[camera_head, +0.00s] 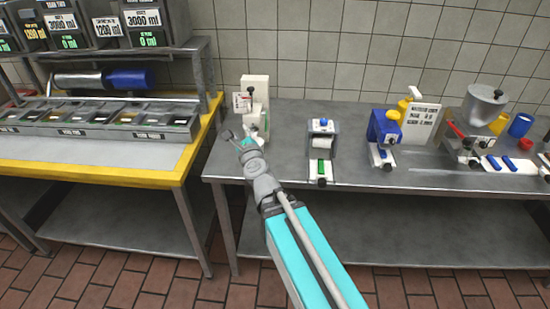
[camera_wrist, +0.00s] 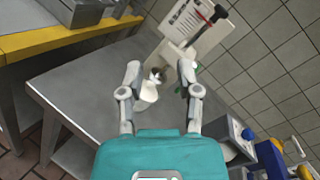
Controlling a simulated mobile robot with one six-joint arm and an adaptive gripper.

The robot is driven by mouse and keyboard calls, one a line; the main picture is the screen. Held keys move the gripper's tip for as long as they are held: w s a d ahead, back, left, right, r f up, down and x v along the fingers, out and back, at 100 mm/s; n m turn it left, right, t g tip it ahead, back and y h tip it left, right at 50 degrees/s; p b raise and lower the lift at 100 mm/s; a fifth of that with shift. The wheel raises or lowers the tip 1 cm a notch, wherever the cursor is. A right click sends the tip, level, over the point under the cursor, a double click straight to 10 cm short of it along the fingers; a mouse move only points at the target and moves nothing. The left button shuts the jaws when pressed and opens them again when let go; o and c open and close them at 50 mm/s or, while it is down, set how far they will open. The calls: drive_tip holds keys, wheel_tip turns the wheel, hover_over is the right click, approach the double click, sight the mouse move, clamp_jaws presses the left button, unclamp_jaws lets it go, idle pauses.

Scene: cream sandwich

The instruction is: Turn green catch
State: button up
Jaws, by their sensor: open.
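My gripper (camera_head: 240,137) is open in front of a white machine (camera_head: 255,92) at the left end of the right-hand table. In the wrist view my two fingers (camera_wrist: 159,72) stand apart, with the machine's lower part and a white cup-like piece (camera_wrist: 146,98) showing between them. A small green part (camera_wrist: 179,91) shows there just inside the right finger, partly hidden by it; I cannot tell whether they touch. This may be the green catch. Another green piece (camera_head: 320,167) sits on the front of the neighbouring roller machine (camera_head: 323,141).
A blue machine (camera_head: 384,132), a sign (camera_head: 422,122) and a metal hopper (camera_head: 485,106) stand further right on the grey table (camera_head: 300,113). A yellow-edged counter (camera_head: 110,172) with several food bins is on the left. A tiled wall closes the back.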

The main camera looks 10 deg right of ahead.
drive_tip(key=s+a+n+g+y+p, duration=0.4)
drive_tip(key=n+g+p, duration=0.45)
drive_tip(key=n, duration=0.75)
drive_tip(key=s+d+n+g+h+p, duration=0.4)
drive_tip(key=s+d+n+g+p, duration=0.4)
drive_tip(key=s+d, duration=0.3)
drive_tip(key=shift+s+f+n+h+p, duration=0.15)
drive_tip(key=shift+s+n+h+p, duration=0.15)
drive_tip(key=shift+n+p, duration=0.45)
drive_tip(key=shift+w, duration=0.15)
